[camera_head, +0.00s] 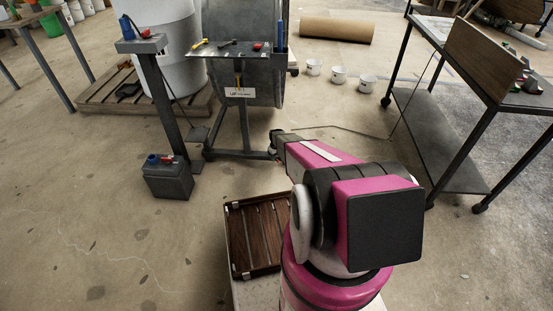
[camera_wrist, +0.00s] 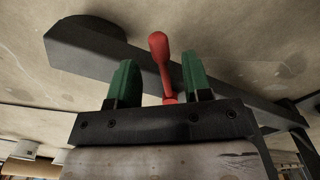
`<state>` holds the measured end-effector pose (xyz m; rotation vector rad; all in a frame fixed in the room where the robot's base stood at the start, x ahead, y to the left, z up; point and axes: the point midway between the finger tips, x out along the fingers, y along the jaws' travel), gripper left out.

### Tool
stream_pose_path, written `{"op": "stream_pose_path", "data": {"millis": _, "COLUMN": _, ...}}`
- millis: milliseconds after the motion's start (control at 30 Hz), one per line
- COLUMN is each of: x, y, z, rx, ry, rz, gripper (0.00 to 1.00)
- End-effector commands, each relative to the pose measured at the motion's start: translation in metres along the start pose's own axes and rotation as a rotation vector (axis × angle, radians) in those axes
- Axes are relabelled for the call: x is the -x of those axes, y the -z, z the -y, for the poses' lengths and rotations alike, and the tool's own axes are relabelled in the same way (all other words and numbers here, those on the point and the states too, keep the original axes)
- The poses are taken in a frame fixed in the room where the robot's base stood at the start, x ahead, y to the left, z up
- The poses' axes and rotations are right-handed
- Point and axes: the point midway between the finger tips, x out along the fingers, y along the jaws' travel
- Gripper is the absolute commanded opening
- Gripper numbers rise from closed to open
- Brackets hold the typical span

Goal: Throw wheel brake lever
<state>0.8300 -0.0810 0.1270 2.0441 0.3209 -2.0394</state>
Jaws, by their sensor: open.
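The brake lever, a red handle with a rounded knob (camera_wrist: 160,50), stands in front of a dark metal bar (camera_wrist: 100,55) in the wrist view. My gripper (camera_wrist: 159,70) is open, with a green finger on either side of the lever. The lever shows between the fingers, apart from both as far as I can tell. Its lower end is partly hidden by my gripper's dark body. In the head view my arm reaches to the right foot of the dark stand (camera_head: 245,153); my fingers and the lever are too small or hidden there.
A dark box (camera_head: 168,180) sits on the floor at left. A slatted wooden crate (camera_head: 258,235) is beside my arm. A black-framed cart (camera_head: 440,150) stands right. Small white buckets (camera_head: 338,75) stand behind.

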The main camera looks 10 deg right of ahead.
Motion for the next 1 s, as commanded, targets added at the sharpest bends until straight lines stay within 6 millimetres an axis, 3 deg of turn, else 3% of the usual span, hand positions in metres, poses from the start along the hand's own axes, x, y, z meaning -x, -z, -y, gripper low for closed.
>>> {"op": "stream_pose_path", "data": {"millis": 533, "x": 0.091, "y": -0.001, "z": 0.0, "rx": 0.001, "ry": -0.001, "rz": -0.001, "gripper": 0.45}}
{"op": "stream_pose_path", "data": {"millis": 1000, "x": 0.099, "y": 0.0, "z": -0.001, "rx": 0.001, "ry": -0.001, "rz": 0.001, "gripper": 0.45}}
